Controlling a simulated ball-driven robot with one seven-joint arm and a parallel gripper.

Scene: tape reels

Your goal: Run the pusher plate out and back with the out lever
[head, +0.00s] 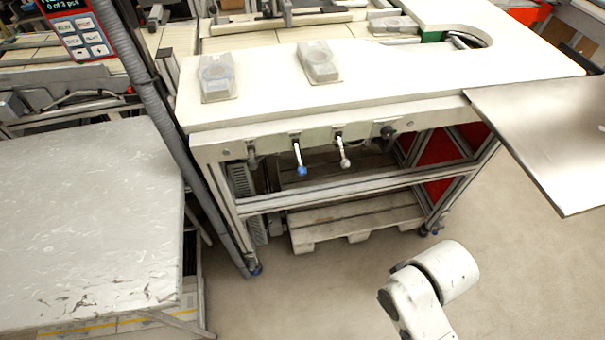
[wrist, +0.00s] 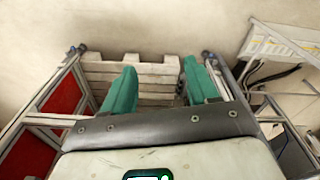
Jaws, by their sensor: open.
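Two levers hang from the front rail of the white-topped machine in the head view. One has a blue knob (head: 301,171) and the other a white knob (head: 345,163). I cannot tell which is the out lever; neither shows in the wrist view. I cannot clearly pick out the pusher plate; metal mechanism parts (head: 287,14) show at the back of the machine. My gripper (wrist: 160,68) has two green fingers spread apart with nothing between them. It is apart from the levers. The head view shows only my white arm at the bottom, not the gripper.
Two clear plastic cases (head: 217,78) (head: 319,62) lie on the white top (head: 430,68). A metal table (head: 80,215) stands left, and a steel sheet (head: 548,135) juts out right. A pallet (head: 355,220) lies under the machine. A control panel (head: 78,25) stands upper left. Floor before the machine is clear.

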